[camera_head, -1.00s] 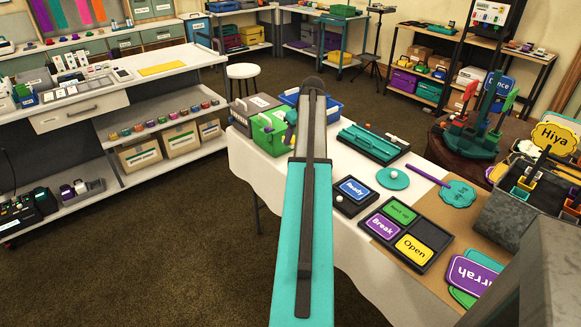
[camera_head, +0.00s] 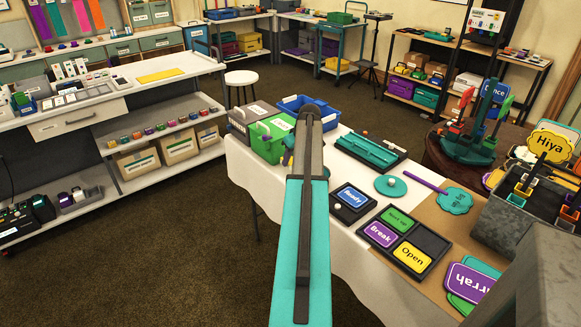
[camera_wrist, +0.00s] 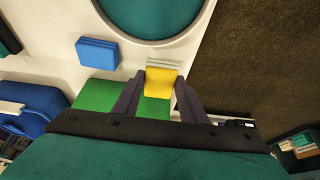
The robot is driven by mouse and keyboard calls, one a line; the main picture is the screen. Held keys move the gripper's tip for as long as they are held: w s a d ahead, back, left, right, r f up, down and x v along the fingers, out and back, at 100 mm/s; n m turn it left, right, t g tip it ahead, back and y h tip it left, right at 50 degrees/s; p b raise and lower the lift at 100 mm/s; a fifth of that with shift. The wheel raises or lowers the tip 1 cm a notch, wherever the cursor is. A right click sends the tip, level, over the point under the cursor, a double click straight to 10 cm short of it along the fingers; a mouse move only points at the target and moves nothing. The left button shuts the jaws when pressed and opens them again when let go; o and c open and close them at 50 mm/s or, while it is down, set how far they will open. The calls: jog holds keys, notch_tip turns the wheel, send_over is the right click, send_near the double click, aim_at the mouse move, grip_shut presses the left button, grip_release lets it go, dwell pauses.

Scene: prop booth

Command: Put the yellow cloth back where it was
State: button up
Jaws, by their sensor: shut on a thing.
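The yellow cloth (camera_wrist: 161,80) is a small folded square with pale edges. In the wrist view it sits between the two dark fingers of my gripper (camera_wrist: 158,78), which is shut on it. The surface below it is partly hidden, and I cannot tell whether the cloth touches anything. In the head view my own arm covers the gripper and the cloth.
In the wrist view, a blue folded square (camera_wrist: 97,54), a green thing (camera_wrist: 95,94) and a large teal disc (camera_wrist: 150,12) lie near. In the head view, a green crate (camera_head: 268,140), blue bin (camera_head: 322,112) and black sign tray (camera_head: 425,240) occupy the white-covered table.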

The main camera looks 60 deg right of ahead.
jog(key=shift+f, duration=0.1)
jog(key=shift+f+p, duration=0.3)
jog(key=shift+f, duration=1.5)
jog(key=shift+f, duration=0.15)
jog(key=o, duration=1)
jog(key=shift+b+v, duration=0.65)
jog(key=shift+v, duration=5.55)
